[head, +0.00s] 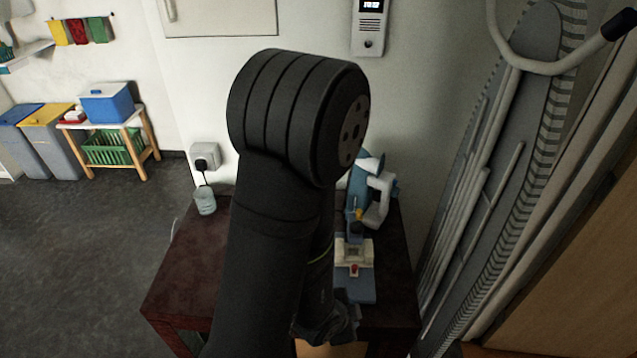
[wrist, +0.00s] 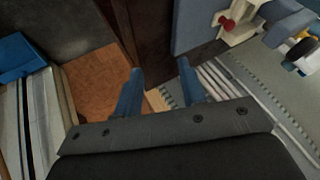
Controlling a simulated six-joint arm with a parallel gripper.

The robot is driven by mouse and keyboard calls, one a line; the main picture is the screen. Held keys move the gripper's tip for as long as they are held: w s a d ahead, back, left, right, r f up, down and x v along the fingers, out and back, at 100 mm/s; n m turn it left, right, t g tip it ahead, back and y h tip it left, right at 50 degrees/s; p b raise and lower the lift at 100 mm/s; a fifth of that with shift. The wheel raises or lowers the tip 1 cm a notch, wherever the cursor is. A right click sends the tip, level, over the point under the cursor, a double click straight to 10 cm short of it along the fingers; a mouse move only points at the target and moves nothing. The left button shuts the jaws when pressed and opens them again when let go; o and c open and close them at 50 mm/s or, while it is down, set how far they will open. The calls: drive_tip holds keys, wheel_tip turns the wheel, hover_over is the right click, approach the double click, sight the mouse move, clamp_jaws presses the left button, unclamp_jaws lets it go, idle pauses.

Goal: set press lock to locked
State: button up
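A blue and white press (head: 362,285) stands on the dark table, right of my arm in the head view. Its base carries a white block with a small red knob (head: 354,268); a yellow part (head: 359,214) sits higher up. I cannot tell which part is the lock. In the wrist view the red knob (wrist: 228,22) and the blue base (wrist: 190,25) are at the upper right. My gripper (wrist: 160,68) is open and empty, its two blue fingers apart, left of and below the knob. In the head view my arm hides part of the press and most of the gripper.
An ironing board (head: 490,160) leans at the right, close to the table. A wall outlet (head: 205,156) is behind. Open floor lies to the left.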

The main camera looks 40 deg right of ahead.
drive_tip(key=w+d+r+n+t, duration=0.1)
drive_tip(key=w+d+r+n, duration=0.2)
drive_tip(key=w+d, duration=0.35)
drive_tip(key=n+y, duration=0.2)
drive_tip(key=n, duration=0.4)
approach(359, 211)
drive_tip(key=s+a, duration=0.3)
drive_tip(key=s, duration=0.1)
wheel_tip(359, 211, up, 8)
drive_tip(key=w+d+n+y, duration=0.1)
drive_tip(key=w+n, duration=0.1)
drive_tip(key=n, duration=0.2)
drive_tip(key=x, duration=1.7)
drive_tip(key=shift+w+f, duration=0.1)
drive_tip(key=shift+w, duration=0.25)
drive_tip(key=shift+c, duration=0.4)
clamp_jaws()
